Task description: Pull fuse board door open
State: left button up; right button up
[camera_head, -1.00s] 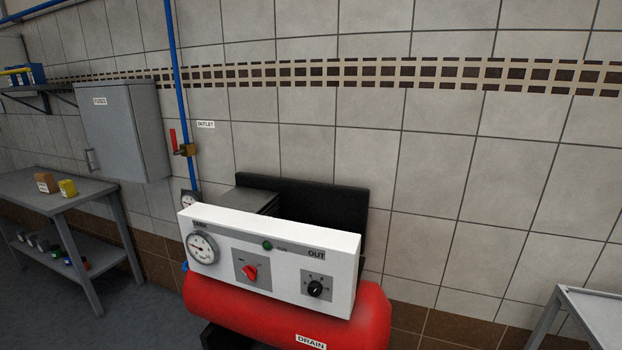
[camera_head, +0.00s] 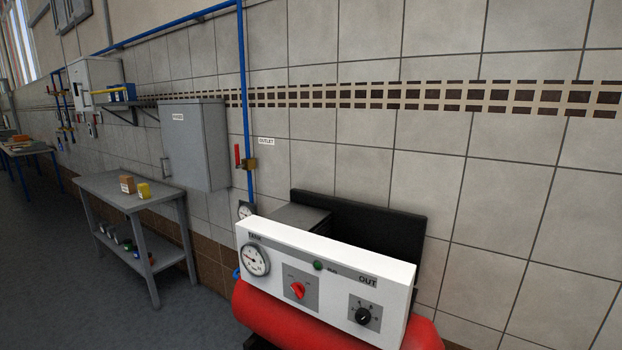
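The fuse board (camera_head: 196,146) is a grey metal box on the tiled wall, left of the blue pipe. Its door (camera_head: 186,148) looks shut and carries a small white label (camera_head: 178,117), probably reading "FUSES". A handle (camera_head: 165,167) sits at the lower left edge of the door. Neither of my grippers shows in the head view, so their positions relative to the door are hidden.
A red compressor (camera_head: 290,325) with a white control panel (camera_head: 325,278) stands in front, right of the fuse board. A grey workbench (camera_head: 130,190) with small boxes stands below and left of the board. Open floor (camera_head: 75,270) lies at the left.

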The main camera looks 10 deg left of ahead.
aim_at(184, 136)
jog(key=u, duration=1.25)
